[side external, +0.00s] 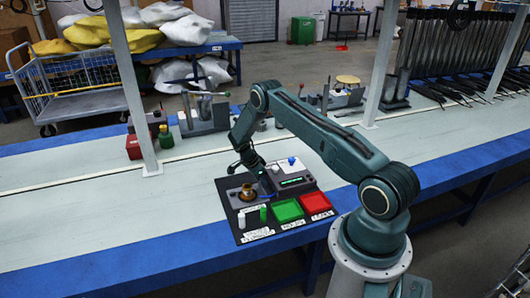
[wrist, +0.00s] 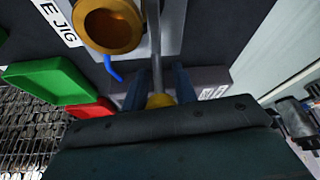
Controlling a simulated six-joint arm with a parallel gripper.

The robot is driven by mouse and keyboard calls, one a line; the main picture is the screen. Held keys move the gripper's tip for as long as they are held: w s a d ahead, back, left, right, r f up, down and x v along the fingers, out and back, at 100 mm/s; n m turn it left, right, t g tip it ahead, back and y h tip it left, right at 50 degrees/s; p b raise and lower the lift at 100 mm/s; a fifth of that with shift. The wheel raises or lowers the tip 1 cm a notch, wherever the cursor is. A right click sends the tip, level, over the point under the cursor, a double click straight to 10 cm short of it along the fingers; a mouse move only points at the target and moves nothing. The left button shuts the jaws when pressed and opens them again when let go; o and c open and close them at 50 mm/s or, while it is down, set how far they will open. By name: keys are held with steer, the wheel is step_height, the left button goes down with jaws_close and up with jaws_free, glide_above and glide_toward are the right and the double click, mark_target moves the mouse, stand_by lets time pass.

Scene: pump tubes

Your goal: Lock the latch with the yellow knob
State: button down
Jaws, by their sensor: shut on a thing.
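In the wrist view the yellow knob (wrist: 159,100) sits between the two fingers of my gripper (wrist: 158,92), which is shut on it. The knob is on the end of a grey metal lever (wrist: 153,45) that runs toward the top of the picture. A brass-coloured round part (wrist: 108,25) stands beside the lever, and the jig plate (wrist: 172,25) lies under them. In the side view my gripper (side external: 262,184) is low over the jig, just right of the brass part (side external: 246,193). My gripper hides the knob there, and the latch angle is unclear.
The bench is clear farther left.

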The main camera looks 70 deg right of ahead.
steer(key=c, duration=1.1)
jaws_free()
steer(key=shift+c, duration=0.2)
steer(key=shift+a+r, duration=0.1)
steer(key=shift+r, duration=0.05)
steer(key=v, duration=1.3)
steer(key=shift+r, duration=0.3)
